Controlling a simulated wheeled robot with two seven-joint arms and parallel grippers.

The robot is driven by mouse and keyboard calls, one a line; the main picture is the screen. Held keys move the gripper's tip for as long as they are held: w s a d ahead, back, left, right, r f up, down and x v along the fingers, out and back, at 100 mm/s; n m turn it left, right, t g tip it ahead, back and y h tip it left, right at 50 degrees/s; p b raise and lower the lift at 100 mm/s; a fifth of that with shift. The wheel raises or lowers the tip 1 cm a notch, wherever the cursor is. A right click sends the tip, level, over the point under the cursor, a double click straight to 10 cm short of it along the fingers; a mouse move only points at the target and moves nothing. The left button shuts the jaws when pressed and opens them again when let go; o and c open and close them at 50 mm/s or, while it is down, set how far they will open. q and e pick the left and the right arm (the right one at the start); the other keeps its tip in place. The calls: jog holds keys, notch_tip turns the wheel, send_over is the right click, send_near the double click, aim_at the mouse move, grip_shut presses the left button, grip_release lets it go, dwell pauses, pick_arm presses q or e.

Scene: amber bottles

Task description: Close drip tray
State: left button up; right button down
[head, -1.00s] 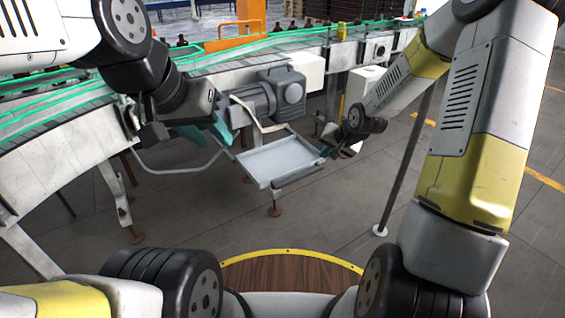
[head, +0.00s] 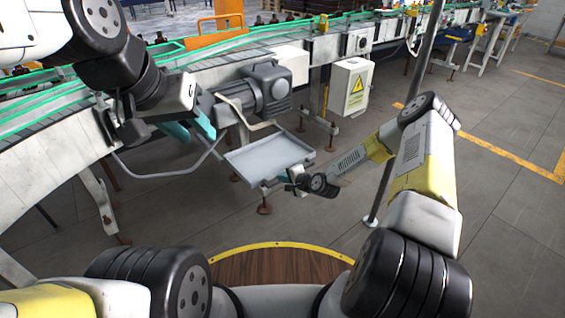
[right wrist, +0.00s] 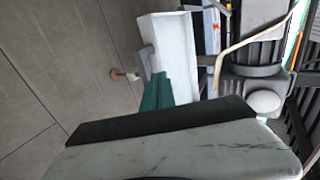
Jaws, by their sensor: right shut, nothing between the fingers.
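The drip tray (head: 268,157) is a shallow grey tray that sticks out below the conveyor motor (head: 262,95), over the floor. My right gripper (head: 284,177) is shut and empty at the tray's front edge, toward its right corner. In the right wrist view its teal fingers (right wrist: 157,90) are together beside the pale tray (right wrist: 165,42) and a small grey bracket; I cannot tell whether they touch. My left gripper (head: 192,128) has its teal fingers apart, near the conveyor side, left of the motor, holding nothing visible.
A bent metal rail (head: 170,173) runs left of the tray under the conveyor (head: 60,150). A grey pole (head: 405,130) stands to the right, behind my right arm. The floor in front of the tray is clear.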

aim_at(270, 175)
jog(key=x, duration=0.6)
jog(key=shift+w+a+f, duration=0.1)
jog(key=shift+w+f, duration=0.05)
jog(key=shift+w, duration=0.05)
jog(key=shift+a, duration=0.1)
